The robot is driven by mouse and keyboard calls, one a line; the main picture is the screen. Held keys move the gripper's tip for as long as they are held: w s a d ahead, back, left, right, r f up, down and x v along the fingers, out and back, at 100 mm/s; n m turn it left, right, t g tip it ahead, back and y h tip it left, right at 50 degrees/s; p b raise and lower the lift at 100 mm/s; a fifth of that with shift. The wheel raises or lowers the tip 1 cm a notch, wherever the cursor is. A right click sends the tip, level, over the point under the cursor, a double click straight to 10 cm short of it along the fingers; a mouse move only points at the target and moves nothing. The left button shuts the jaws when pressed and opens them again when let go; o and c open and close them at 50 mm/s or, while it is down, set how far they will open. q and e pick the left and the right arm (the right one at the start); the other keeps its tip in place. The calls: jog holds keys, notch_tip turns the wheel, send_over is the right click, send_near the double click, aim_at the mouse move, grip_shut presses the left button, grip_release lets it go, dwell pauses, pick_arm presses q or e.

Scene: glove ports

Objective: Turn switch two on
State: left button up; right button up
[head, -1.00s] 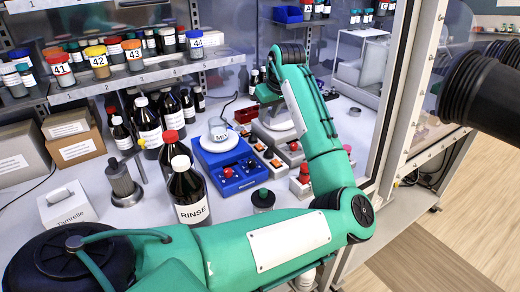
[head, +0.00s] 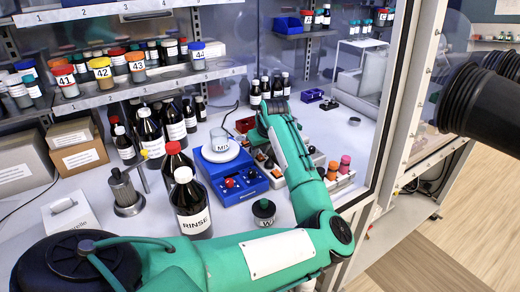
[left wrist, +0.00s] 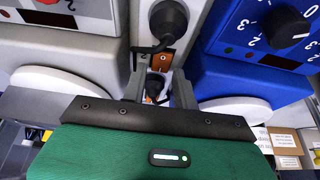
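A switch with a small black knob (left wrist: 155,84) on an orange plate shows in the left wrist view, beside the marks 2 and 0 (left wrist: 163,60). My left gripper (left wrist: 159,92) is over it, with its grey fingers apart on either side of the knob. A narrow gap seems to show beside the knob; contact is not clear. In the head view my green left arm covers most of the switch row (head: 263,160), and the fingertips are hidden. My right gripper is in neither view.
The blue MIX device (head: 230,182) stands left of the switches; its dial (left wrist: 284,28) shows at right in the wrist view. A black plug (left wrist: 168,20) with a cable is close to the fingers. The RINSE bottle (head: 191,207) and a small jar (head: 264,213) stand nearer.

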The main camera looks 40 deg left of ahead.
pick_arm(q)
jog(key=shift+a+f, duration=0.1)
jog(key=shift+f, duration=0.15)
grip_shut()
jog(key=shift+r, duration=0.1)
jog(key=h+p, duration=0.1)
jog(key=p, duration=0.3)
jog(key=shift+w+a+r+h, duration=0.1)
jog(key=shift+a+r+h, duration=0.1)
jog(key=shift+a+h, duration=0.15)
jog(key=shift+f+g+h+p, duration=0.25)
jog(key=shift+g+h+p, duration=0.2)
jog(key=shift+p, duration=0.25)
